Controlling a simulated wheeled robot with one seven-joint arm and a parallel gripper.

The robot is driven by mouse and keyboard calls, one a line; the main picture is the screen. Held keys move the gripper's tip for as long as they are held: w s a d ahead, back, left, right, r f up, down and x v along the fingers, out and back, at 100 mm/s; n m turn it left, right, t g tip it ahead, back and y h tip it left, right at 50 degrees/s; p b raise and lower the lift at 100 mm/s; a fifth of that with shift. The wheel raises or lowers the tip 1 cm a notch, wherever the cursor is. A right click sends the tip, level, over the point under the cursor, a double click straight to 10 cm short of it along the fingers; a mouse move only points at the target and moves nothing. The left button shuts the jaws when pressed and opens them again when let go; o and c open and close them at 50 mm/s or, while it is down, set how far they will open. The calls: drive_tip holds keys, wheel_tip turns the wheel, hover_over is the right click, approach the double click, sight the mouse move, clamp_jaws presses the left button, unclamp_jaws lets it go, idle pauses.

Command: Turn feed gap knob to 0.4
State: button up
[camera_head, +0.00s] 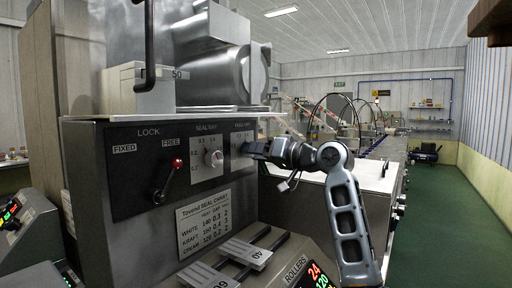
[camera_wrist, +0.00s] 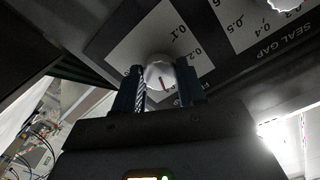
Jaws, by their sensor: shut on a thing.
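The feed gap knob (camera_wrist: 158,72) is white and round with a red pointer line, set on a white dial plate with printed numbers, 0.1 and 0.2 among them. In the wrist view the red line points down, slightly right, away from the 0.1; the number it meets is hidden. My gripper (camera_wrist: 160,88) has a dark finger on each side of the knob and is shut on it. In the head view my gripper (camera_head: 250,149) reaches the feed gap plate (camera_head: 240,138) from the right and hides the knob.
The seal gap knob (camera_head: 213,158) sits close on the left; it also shows in the wrist view (camera_wrist: 277,4). Further left is a lock lever with a red ball (camera_head: 177,163). A settings card (camera_head: 204,222) is below.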

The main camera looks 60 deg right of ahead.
idle(0.3)
drive_tip(key=o, duration=1.1)
drive_tip(key=shift+c, duration=0.2)
drive_tip(key=s+b, duration=0.1)
drive_tip(key=s, duration=0.6)
drive_tip(key=shift+s+a, duration=0.25)
drive_tip(key=shift+s, duration=0.15)
